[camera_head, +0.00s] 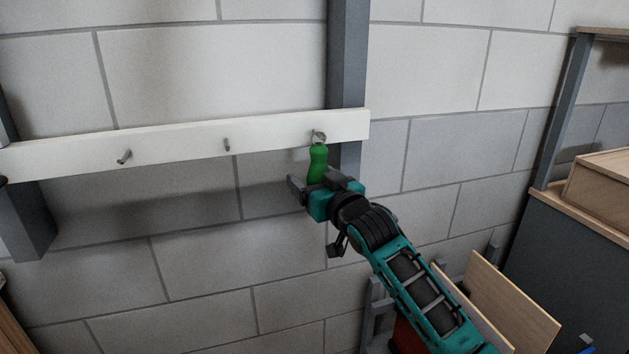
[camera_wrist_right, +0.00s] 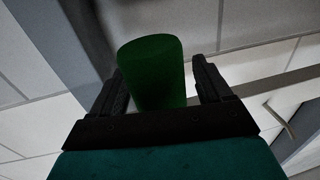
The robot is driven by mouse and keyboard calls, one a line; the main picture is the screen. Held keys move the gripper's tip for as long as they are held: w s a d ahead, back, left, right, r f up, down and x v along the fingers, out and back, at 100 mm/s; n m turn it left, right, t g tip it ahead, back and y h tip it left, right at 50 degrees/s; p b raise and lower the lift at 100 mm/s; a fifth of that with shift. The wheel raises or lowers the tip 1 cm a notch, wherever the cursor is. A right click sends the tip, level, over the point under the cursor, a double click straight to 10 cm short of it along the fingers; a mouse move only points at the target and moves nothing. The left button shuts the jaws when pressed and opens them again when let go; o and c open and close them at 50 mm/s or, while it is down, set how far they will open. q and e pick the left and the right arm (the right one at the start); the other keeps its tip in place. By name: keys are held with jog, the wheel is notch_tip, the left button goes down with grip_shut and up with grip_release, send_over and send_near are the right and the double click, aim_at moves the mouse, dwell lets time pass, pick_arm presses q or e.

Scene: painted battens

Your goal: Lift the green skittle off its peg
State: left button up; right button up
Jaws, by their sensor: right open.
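The green skittle (camera_head: 318,160) hangs by a ring from the rightmost peg (camera_head: 318,135) on the white batten (camera_head: 270,138). My right gripper (camera_head: 322,182) is at the skittle's lower end, coming from below right. In the right wrist view the skittle's wide end (camera_wrist_right: 152,75) stands between the two open fingers of the right gripper (camera_wrist_right: 165,85). A gap shows between it and the right finger; contact at the left finger is hard to tell. The skittle's lowest part is hidden behind the gripper in the head view. My left gripper is not in view.
Two other pegs (camera_head: 125,156) (camera_head: 227,145) on the batten are bare. A grey post (camera_head: 347,55) stands behind the batten's right end. Wooden boards (camera_head: 510,305) lean at lower right, near a cabinet (camera_head: 565,245) with a wooden box. The wall left of the gripper is clear.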

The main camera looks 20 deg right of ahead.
jog(key=c, duration=1)
jog(key=o, duration=0.5)
jog(key=shift+c, duration=0.2)
jog(key=c, duration=0.4)
jog(key=shift+r, duration=0.2)
jog(key=shift+r+p, duration=0.45)
jog(key=shift+p, duration=0.3)
jog(key=shift+r, duration=0.1)
